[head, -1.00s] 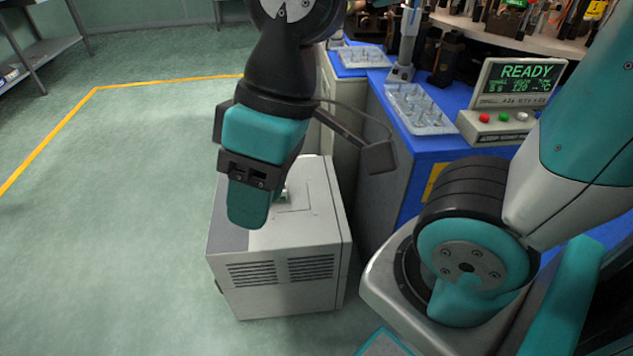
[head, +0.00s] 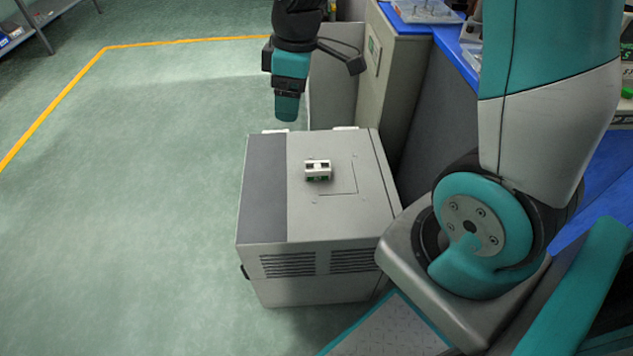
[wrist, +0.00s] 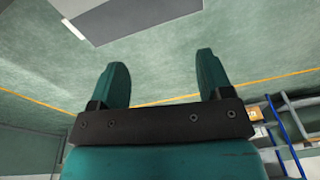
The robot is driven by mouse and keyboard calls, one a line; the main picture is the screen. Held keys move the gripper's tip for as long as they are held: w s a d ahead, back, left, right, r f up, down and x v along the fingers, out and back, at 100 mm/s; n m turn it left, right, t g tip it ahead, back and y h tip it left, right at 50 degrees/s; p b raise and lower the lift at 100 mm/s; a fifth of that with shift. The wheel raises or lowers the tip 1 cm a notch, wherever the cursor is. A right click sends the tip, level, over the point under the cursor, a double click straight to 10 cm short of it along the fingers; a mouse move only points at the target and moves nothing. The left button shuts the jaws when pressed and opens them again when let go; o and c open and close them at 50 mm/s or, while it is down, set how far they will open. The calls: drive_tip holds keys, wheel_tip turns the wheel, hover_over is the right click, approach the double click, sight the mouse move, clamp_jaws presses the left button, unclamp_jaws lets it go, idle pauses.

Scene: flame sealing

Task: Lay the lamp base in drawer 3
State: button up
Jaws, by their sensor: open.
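My gripper (head: 287,110) is in the air beyond the far edge of a low grey cabinet (head: 345,225) in the head view. In the wrist view its two teal fingers (wrist: 162,72) are apart with nothing between them. A small silver-white block with dark green parts (head: 318,170) rests on the cabinet top, apart from the gripper; I cannot tell whether it is the lamp base. No drawer 3 can be made out. The cabinet's near side shows vents, and a dark handle-like piece sticks out at its left edge.
A taller grey cabinet (head: 395,65) stands behind, by the blue workbench (head: 455,50) with clear trays. Green floor (head: 130,230) with a yellow line (head: 60,95) lies open on the left. A shelf (head: 45,15) stands at the far left.

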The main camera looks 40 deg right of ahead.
drive_tip(key=n+h+b, duration=0.1)
drive_tip(key=n+b, duration=0.1)
drive_tip(key=b, duration=0.1)
hover_over(317, 165)
wheel_tip(317, 165, down, 11)
drive_tip(key=shift+g, duration=0.3)
drive_tip(key=f+b, duration=0.1)
drive_tip(key=f, duration=0.4)
drive_tip(key=f+b, duration=0.2)
drive_tip(key=f, duration=0.4)
drive_tip(key=shift+s+d, duration=0.2)
drive_tip(key=shift+w+a+f+b, duration=0.1)
drive_tip(key=shift+f+b, duration=0.5)
drive_tip(key=shift+f, duration=0.9)
drive_tip(key=shift+a+f+b, duration=0.1)
drive_tip(key=shift+f+b, duration=0.5)
drive_tip(key=shift+f, duration=0.9)
drive_tip(key=c, duration=1.1)
drive_tip(key=shift+r, duration=0.1)
